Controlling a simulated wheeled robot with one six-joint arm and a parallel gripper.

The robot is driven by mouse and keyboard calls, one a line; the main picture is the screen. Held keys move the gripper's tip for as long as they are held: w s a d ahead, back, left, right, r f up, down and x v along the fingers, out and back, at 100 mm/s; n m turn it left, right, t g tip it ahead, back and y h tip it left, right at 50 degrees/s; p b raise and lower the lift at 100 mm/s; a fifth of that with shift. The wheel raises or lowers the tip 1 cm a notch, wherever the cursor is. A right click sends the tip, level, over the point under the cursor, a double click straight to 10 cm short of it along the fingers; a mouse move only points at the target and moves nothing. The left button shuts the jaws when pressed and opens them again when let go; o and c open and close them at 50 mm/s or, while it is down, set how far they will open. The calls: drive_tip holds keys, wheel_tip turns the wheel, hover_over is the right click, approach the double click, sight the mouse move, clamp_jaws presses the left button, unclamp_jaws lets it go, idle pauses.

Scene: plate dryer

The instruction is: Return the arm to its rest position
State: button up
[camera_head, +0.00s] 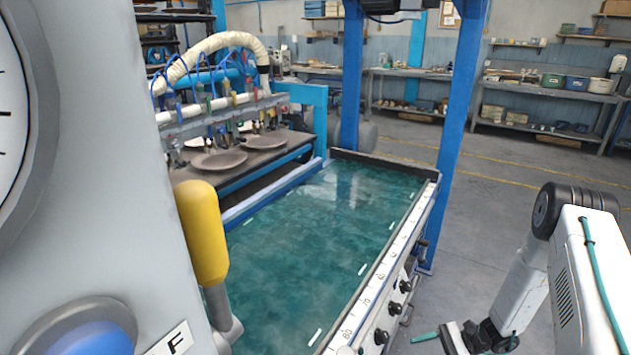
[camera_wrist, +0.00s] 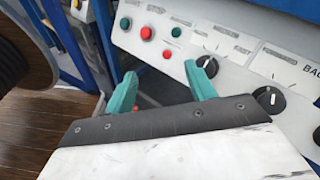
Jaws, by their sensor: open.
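My gripper (camera_head: 455,343) is at the lower right of the head view, beside the front of the machine with the green tank. In the wrist view my gripper (camera_wrist: 161,75) has two teal fingers spread apart with nothing between them. Behind the fingers is a pale control panel (camera_wrist: 150,45) with red and green buttons and black knobs. A black knob (camera_wrist: 207,66) is behind the right fingertip; I cannot tell whether they touch. My arm's white links are at the right of the head view, folded downward.
A green-surfaced tank (camera_head: 320,230) fills the middle. A yellow-handled lever (camera_head: 203,232) stands at left before a large grey housing (camera_head: 100,190). Plates (camera_head: 219,160) lie under a hose rack. A blue post (camera_head: 461,110) rises behind. Open floor (camera_head: 510,190) lies right; shelves stand farther back.

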drive_tip(key=s+r+n+g+h, duration=0.2)
drive_tip(key=r+n, duration=0.1)
drive_tip(key=r, duration=0.6)
drive_tip(key=s+r+n+g+h, duration=0.2)
drive_tip(key=r+g+h, duration=0.1)
drive_tip(key=r, duration=0.5)
drive_tip(key=s+a+r+n+t+h, duration=0.1)
drive_tip(key=s+r+n+t+h, duration=0.1)
drive_tip(key=s+r, duration=0.4)
drive_tip(key=s+a+r+n+t+h, duration=0.1)
drive_tip(key=s+r+n+h, duration=0.3)
drive_tip(key=r, duration=0.9)
drive_tip(key=s+a+r+n+t+h, duration=0.2)
drive_tip(key=s+r+t+h, duration=0.2)
drive_tip(key=s+r, duration=0.5)
drive_tip(key=shift+s+r+n+h, duration=0.3)
drive_tip(key=shift+s+r+n, duration=0.1)
drive_tip(key=shift+s, duration=0.1)
